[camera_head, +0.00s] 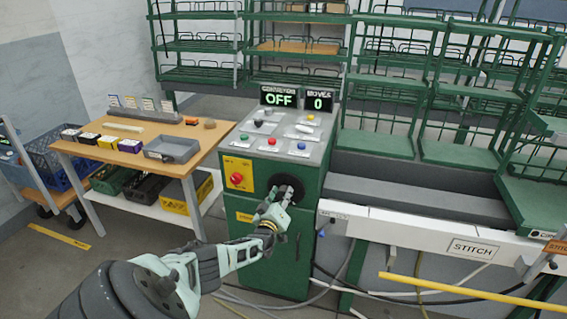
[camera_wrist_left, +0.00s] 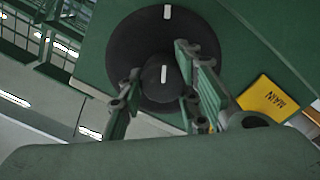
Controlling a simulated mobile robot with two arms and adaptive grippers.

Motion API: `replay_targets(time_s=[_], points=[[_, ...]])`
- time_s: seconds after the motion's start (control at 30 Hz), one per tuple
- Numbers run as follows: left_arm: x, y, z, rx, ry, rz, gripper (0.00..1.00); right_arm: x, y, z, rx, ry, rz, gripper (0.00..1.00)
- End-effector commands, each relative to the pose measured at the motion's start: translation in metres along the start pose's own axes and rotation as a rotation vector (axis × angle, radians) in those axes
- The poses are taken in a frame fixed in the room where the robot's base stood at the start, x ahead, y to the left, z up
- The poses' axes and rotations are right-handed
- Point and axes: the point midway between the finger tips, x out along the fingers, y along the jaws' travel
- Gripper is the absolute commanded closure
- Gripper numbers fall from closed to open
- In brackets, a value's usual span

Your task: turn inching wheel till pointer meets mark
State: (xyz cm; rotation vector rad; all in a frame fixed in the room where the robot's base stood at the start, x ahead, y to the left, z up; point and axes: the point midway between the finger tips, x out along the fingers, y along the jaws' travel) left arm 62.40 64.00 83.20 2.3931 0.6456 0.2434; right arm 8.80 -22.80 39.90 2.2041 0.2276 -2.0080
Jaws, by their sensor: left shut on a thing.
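The inching wheel (camera_head: 296,183) is a round black wheel on the front of the green press cabinet (camera_head: 265,264). In the left wrist view it shows as a wide black disc (camera_wrist_left: 122,48) with a white line (camera_wrist_left: 167,12) near its rim. A smaller black knob (camera_wrist_left: 164,90) at its middle carries another white line (camera_wrist_left: 163,74). The two white lines lie almost in one row in that view. My left gripper (camera_head: 284,192) is at the wheel, its fingers (camera_wrist_left: 158,98) on either side of the knob, shut on it. The gripper partly hides the wheel in the head view.
A red button (camera_head: 236,178) on a yellow plate sits left of the wheel. The sloped console (camera_head: 283,148) has several coloured buttons and displays reading OFF and 0 (camera_head: 318,101). A wooden table (camera_head: 112,155) stands left; a white rail marked STITCH (camera_head: 430,236) runs right. Cables lie on the floor.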

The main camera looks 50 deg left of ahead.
Motion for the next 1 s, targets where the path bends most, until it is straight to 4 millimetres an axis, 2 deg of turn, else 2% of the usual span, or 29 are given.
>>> replay_targets(time_s=[0.07, 0.1, 0.27, 0.67, 0.87, 1.0], points=[[0.002, 0.006, -0.002, -0.003, 0.004, 0.01, 1.0, 0.0, 0.002, 0.001, -0.001, 0.0, 0.002, 0.54], [0.002, 0.006, -0.002, -0.004, 0.004, 0.01, 0.67, 0.0, 0.003, 0.001, -0.001, -0.001, 0.003, 0.54], [0.002, 0.005, -0.001, -0.004, 0.004, 0.008, 0.53, 0.0, 0.006, 0.001, -0.002, -0.001, 0.007, 0.54], [-0.003, 0.001, 0.001, -0.004, -0.001, 0.002, 0.53, 0.0, 0.009, 0.002, -0.001, -0.002, 0.011, 0.54], [-0.021, 0.0, 0.002, -0.004, -0.002, 0.003, 0.53, 0.0, 0.008, 0.001, -0.001, -0.002, 0.009, 0.54], [-0.039, 0.001, 0.002, -0.003, -0.005, 0.004, 0.53, 0.0, 0.007, 0.001, -0.001, -0.001, 0.008, 0.54]])
